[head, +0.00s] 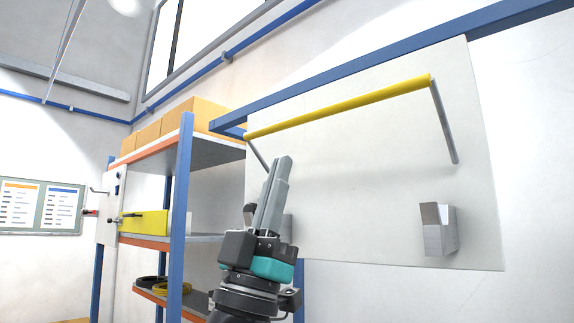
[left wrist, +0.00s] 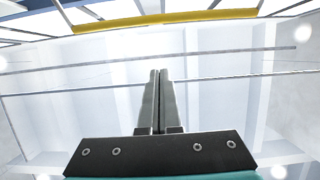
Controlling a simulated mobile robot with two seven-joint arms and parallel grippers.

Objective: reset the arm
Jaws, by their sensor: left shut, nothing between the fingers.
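My left gripper (head: 276,185) points upward in the middle of the head view, its grey fingers together with nothing between them. In the left wrist view, its fingers (left wrist: 158,85) also lie side by side, shut and empty. Behind it in the head view is a white panel (head: 360,190) with a yellow bar (head: 340,107) across it on grey side arms. The fingertips show below the bar's left part; I cannot tell the distance between them. The bar also shows along the top of the left wrist view (left wrist: 165,20). My right gripper is not in view.
A blue-post shelf (head: 183,200) with orange edges stands left of the gripper, with cardboard boxes (head: 180,120) on top and a yellow bin (head: 145,223) lower down. A grey metal holder (head: 439,236) sits on the panel's lower right. A notice board (head: 40,207) hangs at far left.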

